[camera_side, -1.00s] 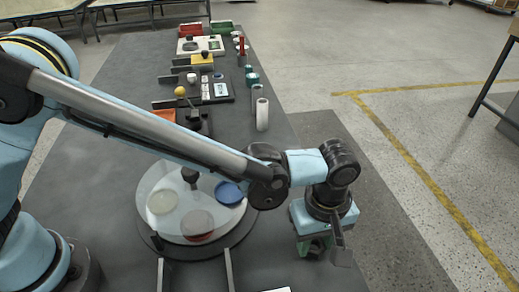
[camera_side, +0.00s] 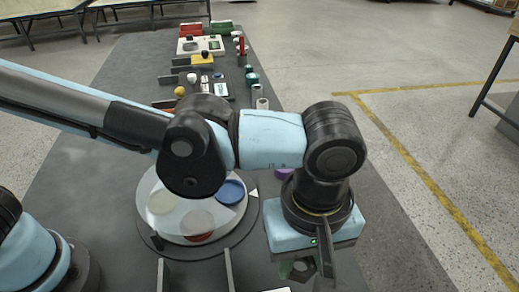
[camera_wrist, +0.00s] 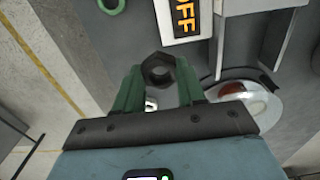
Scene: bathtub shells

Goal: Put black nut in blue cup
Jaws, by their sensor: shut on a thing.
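The black nut (camera_wrist: 147,70) is held between the green fingers of my gripper (camera_wrist: 158,88) in the wrist view. The gripper (camera_side: 299,270) also shows at the lower right in the side view, where its fingers are partly hidden and the nut cannot be made out. The blue cup (camera_side: 231,192) stands on the round white plate (camera_side: 178,222), left of and apart from the gripper. I cannot make out the blue cup in the wrist view.
A pale cup (camera_side: 160,202) and a red-based cup (camera_side: 199,232) share the plate. A purple item (camera_side: 285,173) lies behind the gripper. An "OFF" label (camera_wrist: 184,16) and a green ring (camera_wrist: 110,5) show in the wrist view. Several parts line the table's far end.

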